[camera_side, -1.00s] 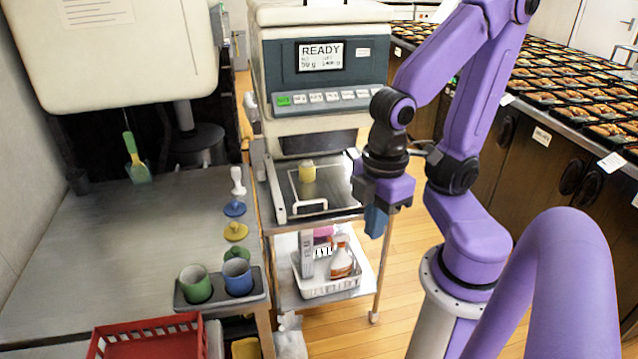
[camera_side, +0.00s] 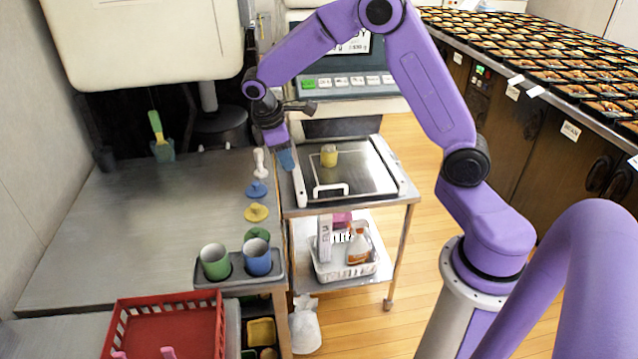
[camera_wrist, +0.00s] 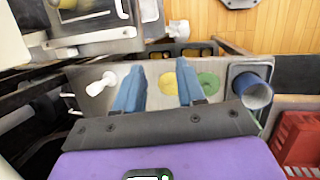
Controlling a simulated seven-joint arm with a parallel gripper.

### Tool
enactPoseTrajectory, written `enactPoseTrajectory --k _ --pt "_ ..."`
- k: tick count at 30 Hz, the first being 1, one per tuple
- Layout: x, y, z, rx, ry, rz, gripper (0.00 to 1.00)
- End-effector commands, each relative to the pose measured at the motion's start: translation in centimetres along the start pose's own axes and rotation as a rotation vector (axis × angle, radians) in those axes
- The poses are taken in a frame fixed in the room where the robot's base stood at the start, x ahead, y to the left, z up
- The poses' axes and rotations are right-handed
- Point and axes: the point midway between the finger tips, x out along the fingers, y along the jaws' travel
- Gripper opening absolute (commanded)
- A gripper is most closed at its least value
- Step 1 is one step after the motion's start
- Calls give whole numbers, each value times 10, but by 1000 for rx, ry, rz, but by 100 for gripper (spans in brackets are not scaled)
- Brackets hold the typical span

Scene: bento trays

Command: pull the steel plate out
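The steel plate (camera_side: 363,170) is a flat, square, shiny sheet lying in the frame on top of the steel cart, below the machine. A white handle (camera_side: 331,189) stands at its front left edge. A small yellow cup (camera_side: 328,155) sits on the plate. In the wrist view, part of the plate's area and the yellow cup (camera_wrist: 68,3) show at the top left. My gripper (camera_side: 287,160) is at the plate's left, above the gap between worktop and cart, apart from the handle. In the wrist view my gripper (camera_wrist: 157,88) has two blue fingers spread with nothing held between them.
On the worktop's right edge stand a white stamp-like piece (camera_side: 259,162), a blue disc (camera_side: 256,188) and a yellow disc (camera_side: 256,212). Green (camera_side: 215,262) and blue (camera_side: 257,257) cups stand in a holder in front. A red crate (camera_side: 170,320) lies nearer.

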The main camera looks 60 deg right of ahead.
Motion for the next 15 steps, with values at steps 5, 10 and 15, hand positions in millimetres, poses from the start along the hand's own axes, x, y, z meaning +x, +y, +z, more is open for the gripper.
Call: enactPoseTrajectory --k 5,10,15 --pt "50 67 11 51 -91 -9 39" --pt "77 98 24 71 -135 -16 39" --pt "88 104 28 74 -145 -19 39"
